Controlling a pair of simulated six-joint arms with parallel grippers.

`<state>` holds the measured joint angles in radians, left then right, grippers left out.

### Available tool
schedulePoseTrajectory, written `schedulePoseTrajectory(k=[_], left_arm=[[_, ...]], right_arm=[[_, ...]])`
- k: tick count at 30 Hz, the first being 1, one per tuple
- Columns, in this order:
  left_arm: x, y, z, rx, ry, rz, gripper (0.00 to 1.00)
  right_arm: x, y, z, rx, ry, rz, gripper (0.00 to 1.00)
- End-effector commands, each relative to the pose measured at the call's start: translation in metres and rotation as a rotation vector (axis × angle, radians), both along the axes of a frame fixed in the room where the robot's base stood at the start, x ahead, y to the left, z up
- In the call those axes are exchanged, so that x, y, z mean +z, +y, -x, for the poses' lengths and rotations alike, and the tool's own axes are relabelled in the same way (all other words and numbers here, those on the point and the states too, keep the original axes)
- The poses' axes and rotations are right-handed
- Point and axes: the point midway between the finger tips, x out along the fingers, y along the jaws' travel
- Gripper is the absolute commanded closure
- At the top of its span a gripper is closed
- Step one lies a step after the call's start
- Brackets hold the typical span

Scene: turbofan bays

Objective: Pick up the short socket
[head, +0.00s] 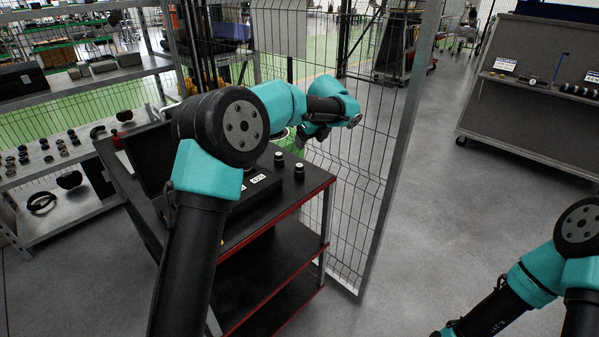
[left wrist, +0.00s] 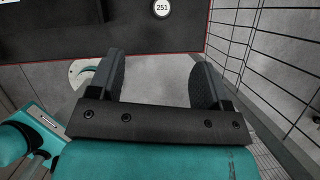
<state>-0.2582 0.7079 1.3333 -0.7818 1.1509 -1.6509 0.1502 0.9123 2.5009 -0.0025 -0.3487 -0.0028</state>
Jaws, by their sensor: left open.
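Two small dark cylinders with pale tops stand upright on the black cart top: a rear one (head: 279,159) and a front one (head: 299,173). They look like sockets; I cannot tell which is the short socket. My left gripper (head: 303,137) hangs above the cart's far right part, close to the cylinders but apart from them. In the left wrist view its two fingers (left wrist: 157,64) are spread with nothing between them. A round white top marked 251 (left wrist: 162,8) shows at the top edge of that view, beyond the fingertips. My right gripper is out of view.
The cart (head: 305,193) has red edges and carries a black case (head: 150,160) and labelled blocks (head: 258,181). A wire fence (head: 355,190) stands close along its right side. Shelves with many parts (head: 45,155) are at left. Open floor lies right.

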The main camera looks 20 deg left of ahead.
Motion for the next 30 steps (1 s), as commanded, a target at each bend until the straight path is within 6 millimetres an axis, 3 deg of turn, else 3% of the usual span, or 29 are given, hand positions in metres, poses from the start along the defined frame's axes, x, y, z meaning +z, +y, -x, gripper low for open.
schedulePoseTrajectory(k=[19, 24, 30], left_arm=[[-0.095, 0.032, -0.023, 0.000, 0.004, 0.000, 0.29], [-0.108, 0.036, -0.027, 0.002, 0.002, 0.001, 0.29], [-0.109, 0.036, -0.027, 0.001, 0.001, 0.000, 0.29]], right_arm=[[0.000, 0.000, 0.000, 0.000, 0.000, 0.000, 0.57], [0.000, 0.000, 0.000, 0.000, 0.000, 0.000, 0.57], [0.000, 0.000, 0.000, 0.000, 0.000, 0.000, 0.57]])
